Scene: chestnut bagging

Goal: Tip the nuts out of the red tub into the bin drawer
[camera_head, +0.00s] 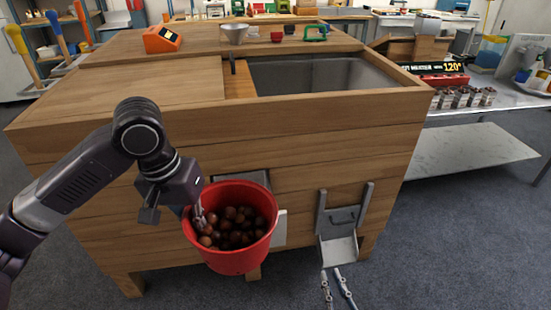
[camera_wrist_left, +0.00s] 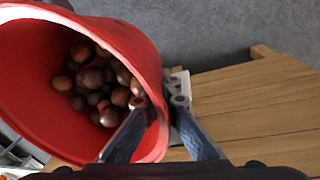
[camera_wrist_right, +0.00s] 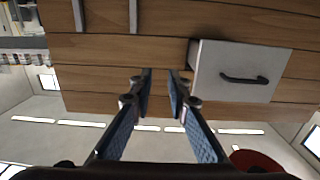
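The red tub (camera_head: 228,262) holds several brown nuts (camera_head: 238,228) and hangs in front of the wooden cabinet. My left gripper (camera_wrist_left: 160,125) is shut on its rim, with one finger inside and one outside. In the left wrist view the tub (camera_wrist_left: 135,45) looks tilted, with the nuts still inside. The bin drawer's pale front (camera_head: 280,229) shows beside the tub; the tub hides much of the drawer. The right wrist view shows the drawer front (camera_wrist_right: 225,85) with a dark handle. My right gripper (camera_head: 338,288) is open and empty, low in front of the cabinet.
A metal chute (camera_head: 338,248) with side rails is fixed to the cabinet front, right of the drawer. The cabinet top (camera_head: 110,95) has a sunken metal basin (camera_head: 320,73). A side table (camera_head: 465,152) stands right. The floor in front is clear.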

